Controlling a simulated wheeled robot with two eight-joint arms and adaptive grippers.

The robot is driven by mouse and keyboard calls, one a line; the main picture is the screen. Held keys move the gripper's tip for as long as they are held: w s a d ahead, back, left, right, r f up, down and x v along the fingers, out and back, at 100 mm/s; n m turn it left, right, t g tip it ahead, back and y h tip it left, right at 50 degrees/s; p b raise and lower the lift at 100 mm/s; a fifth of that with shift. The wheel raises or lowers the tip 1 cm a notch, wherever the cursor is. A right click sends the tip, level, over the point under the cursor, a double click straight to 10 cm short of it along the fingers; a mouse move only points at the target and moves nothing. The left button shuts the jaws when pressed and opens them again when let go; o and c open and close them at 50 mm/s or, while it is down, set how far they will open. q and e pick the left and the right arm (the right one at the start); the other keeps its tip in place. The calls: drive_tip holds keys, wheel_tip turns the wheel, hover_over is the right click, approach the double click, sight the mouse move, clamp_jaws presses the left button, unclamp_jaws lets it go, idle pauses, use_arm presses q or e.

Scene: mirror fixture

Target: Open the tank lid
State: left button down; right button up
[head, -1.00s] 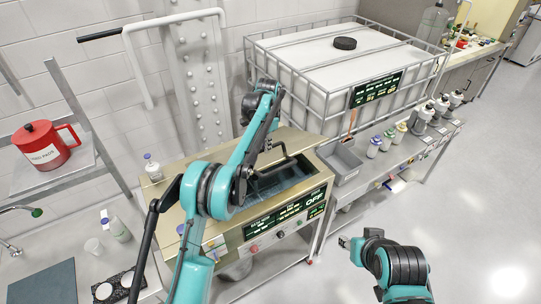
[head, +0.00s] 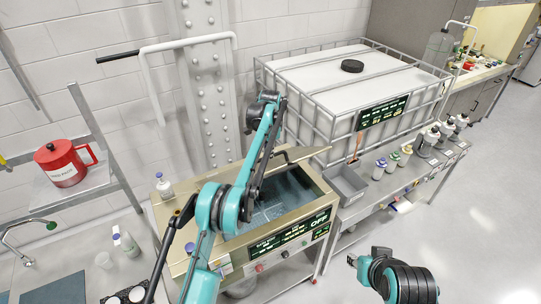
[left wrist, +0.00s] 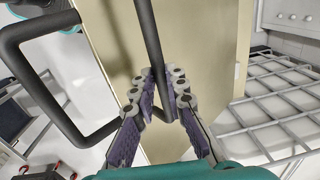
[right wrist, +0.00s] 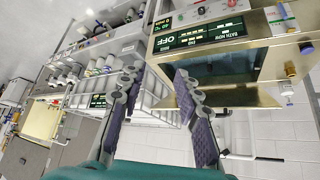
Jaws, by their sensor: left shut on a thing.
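The tank (head: 180,250) is a metal water bath with a dark display. Its lid (head: 303,154) is tilted up at the back, and bluish water (head: 287,197) shows below it. In the left wrist view the beige lid (left wrist: 205,60) has a dark bar handle (left wrist: 149,35). My left gripper (left wrist: 163,90) is shut on this bar; in the head view my arm largely hides the grip. My right gripper (head: 352,260) is low in front of the tank, apart from it. In the right wrist view its fingers (right wrist: 157,80) are spread and empty.
A caged white container (head: 320,75) stands behind and right of the tank. A grey bin (head: 347,184) and several bottles stand on the bench to the right. A white bottle (head: 164,186) sits on the tank's left back corner. A red pot (head: 62,165) is on the left shelf.

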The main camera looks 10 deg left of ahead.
drive_tip(key=shift+w+a, duration=0.1)
drive_tip(key=shift+w, duration=0.1)
clamp_jaws()
drive_tip(key=w+a+f+m+y, duration=0.2)
drive_tip(key=w+a+m, duration=0.3)
drive_tip(key=w+m, duration=0.4)
drive_tip(key=w+a+f+m+t+y, duration=0.1)
drive_tip(key=w+a+m, duration=0.4)
drive_tip(key=w+m, duration=0.5)
drive_tip(key=w+a+f+m+y, duration=0.3)
drive_tip(key=w+a+m, duration=0.2)
drive_tip(key=w+m, duration=0.4)
drive_tip(key=shift+w+a+m+t+y, duration=0.3)
drive_tip(key=shift+w+m+t, duration=0.1)
drive_tip(key=shift+w, duration=2.25)
